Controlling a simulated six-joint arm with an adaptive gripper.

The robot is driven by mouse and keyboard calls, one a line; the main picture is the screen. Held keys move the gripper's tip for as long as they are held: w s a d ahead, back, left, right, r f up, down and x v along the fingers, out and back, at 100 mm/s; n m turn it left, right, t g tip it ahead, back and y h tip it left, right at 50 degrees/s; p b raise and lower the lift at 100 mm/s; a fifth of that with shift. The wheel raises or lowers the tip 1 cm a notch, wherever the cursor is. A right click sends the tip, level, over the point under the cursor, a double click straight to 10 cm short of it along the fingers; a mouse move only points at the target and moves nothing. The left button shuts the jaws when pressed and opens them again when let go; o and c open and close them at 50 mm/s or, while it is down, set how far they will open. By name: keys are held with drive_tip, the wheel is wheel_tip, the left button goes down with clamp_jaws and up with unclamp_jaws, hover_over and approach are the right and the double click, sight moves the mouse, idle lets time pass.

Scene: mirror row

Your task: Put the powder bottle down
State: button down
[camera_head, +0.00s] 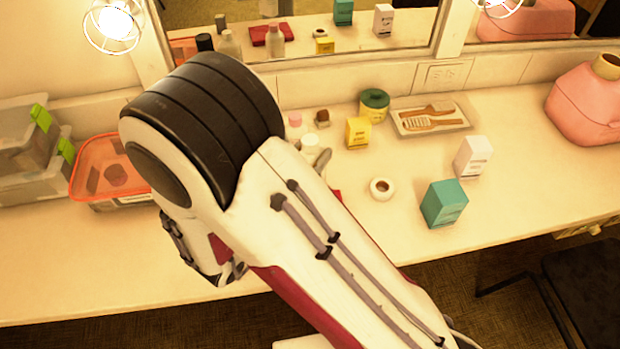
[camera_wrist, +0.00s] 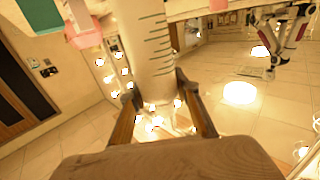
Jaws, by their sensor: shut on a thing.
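In the wrist view a pale, round-sided bottle with green marks (camera_wrist: 150,45), which looks like the powder bottle, stands between the fingers of my gripper (camera_wrist: 158,92). My gripper is shut on it, with one finger on each side. The bottle's upper end runs out of the picture, and its contact with the counter cannot be made out. In the head view my arm hides the fingers and the held bottle. The counter (camera_head: 510,200) runs across the head view below the mirror.
An orange-rimmed box (camera_head: 88,165) and clear bins (camera_head: 25,160) stand left. A yellow box (camera_head: 358,132), green jar (camera_head: 374,108), brush tray (camera_head: 400,125), white ring (camera_head: 382,188), white box (camera_head: 472,157), teal box (camera_head: 443,203) and pink container (camera_head: 585,105) stand right. The front-left counter looks clear.

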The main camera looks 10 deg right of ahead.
drive_tip(key=shift+f, duration=1.55)
drive_tip(key=shift+f, duration=2.15)
drive_tip(key=c, duration=1.5)
unclamp_jaws()
drive_tip(key=shift+v, duration=6)
